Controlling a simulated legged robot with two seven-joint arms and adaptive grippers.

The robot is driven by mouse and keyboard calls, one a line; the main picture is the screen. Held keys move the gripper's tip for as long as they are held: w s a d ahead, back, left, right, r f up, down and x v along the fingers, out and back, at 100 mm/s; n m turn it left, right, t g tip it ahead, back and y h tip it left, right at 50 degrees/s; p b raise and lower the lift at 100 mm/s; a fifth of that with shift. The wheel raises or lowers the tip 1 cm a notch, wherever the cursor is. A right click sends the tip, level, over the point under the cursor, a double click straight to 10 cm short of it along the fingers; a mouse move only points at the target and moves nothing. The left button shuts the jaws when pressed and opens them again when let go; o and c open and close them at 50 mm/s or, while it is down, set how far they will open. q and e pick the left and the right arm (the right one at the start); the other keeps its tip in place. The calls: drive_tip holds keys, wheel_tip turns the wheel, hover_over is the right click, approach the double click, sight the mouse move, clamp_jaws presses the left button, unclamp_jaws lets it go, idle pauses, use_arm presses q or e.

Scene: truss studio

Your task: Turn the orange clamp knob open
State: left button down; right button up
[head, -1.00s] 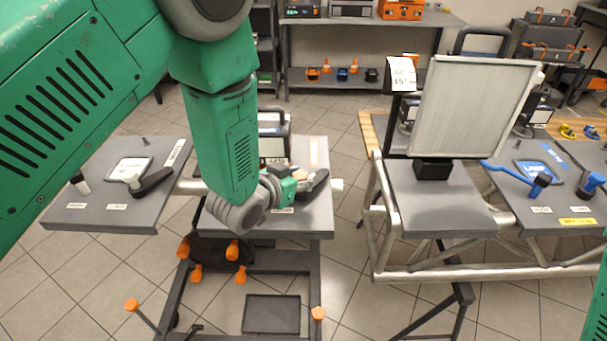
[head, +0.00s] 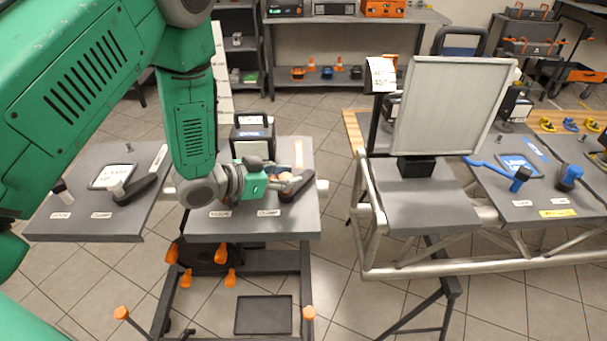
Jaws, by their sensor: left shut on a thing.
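The dark clamp (head: 297,189) sits on the grey panel (head: 240,226) of the middle stand, above a small white label. My left gripper (head: 280,181) comes down from the upper left and reaches sideways to the clamp. It is shut on the clamp's knob, of which only a small orange patch (head: 285,176) shows between the fingers. The gripper hides most of the knob, so I cannot tell how far it is turned. My right gripper is not in view.
A boxed device (head: 252,140) stands behind my gripper. A left panel (head: 60,228) carries another dark clamp (head: 140,190). To the right, a truss table holds a large pale screen (head: 448,108) and blue-handled parts. Orange knobs (head: 221,252) hang below the middle panel.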

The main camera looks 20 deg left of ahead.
use_arm(q)
drive_tip(key=shift+r+m+g+h, duration=0.2)
drive_tip(key=shift+m+g+h, duration=0.2)
drive_tip(key=shift+m, duration=0.1)
drive_tip(key=shift+a+f+m+h, duration=0.15)
drive_tip(key=shift+a+m+h, duration=0.05)
drive_tip(key=shift+m+h, duration=0.1)
drive_tip(key=shift+s+f+g, duration=0.15)
drive_tip(key=shift+s+g, duration=0.05)
drive_tip(key=shift+g, duration=0.1)
